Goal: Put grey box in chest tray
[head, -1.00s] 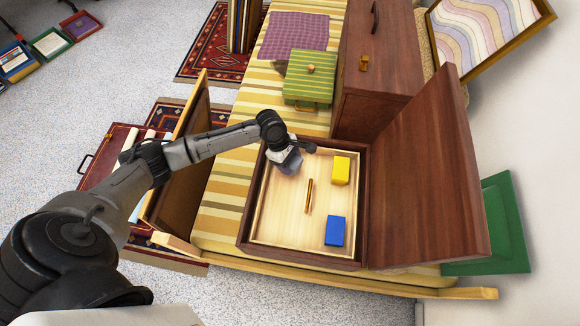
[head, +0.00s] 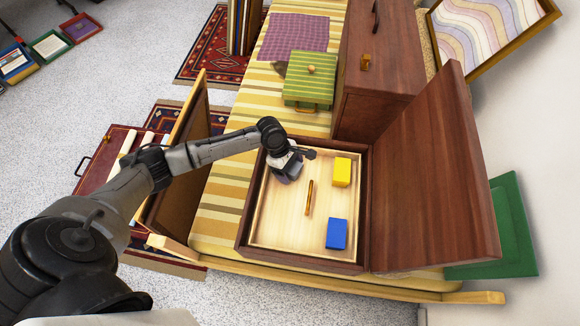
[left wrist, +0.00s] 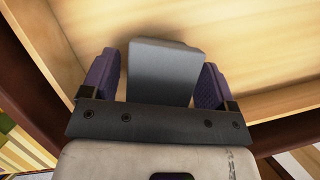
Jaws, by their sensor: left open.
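The grey box (left wrist: 165,70) shows in the left wrist view between the two purple-padded fingers of my left gripper (left wrist: 163,82). The fingers are open, with a gap on each side of the box. In the head view, my left gripper (head: 290,170) is at the upper left corner of the pale wooden chest tray (head: 275,222), inside its walls. The gripper largely hides the box there. I cannot tell whether the box rests flat on the tray floor. My right gripper is not in view.
A yellow block (head: 342,172), a blue block (head: 336,233) and a thin gold bar (head: 309,198) lie in the tray. The chest's raised lid (head: 430,175) stands to the right. A green striped box (head: 309,80) and a wooden cabinet (head: 380,60) are behind.

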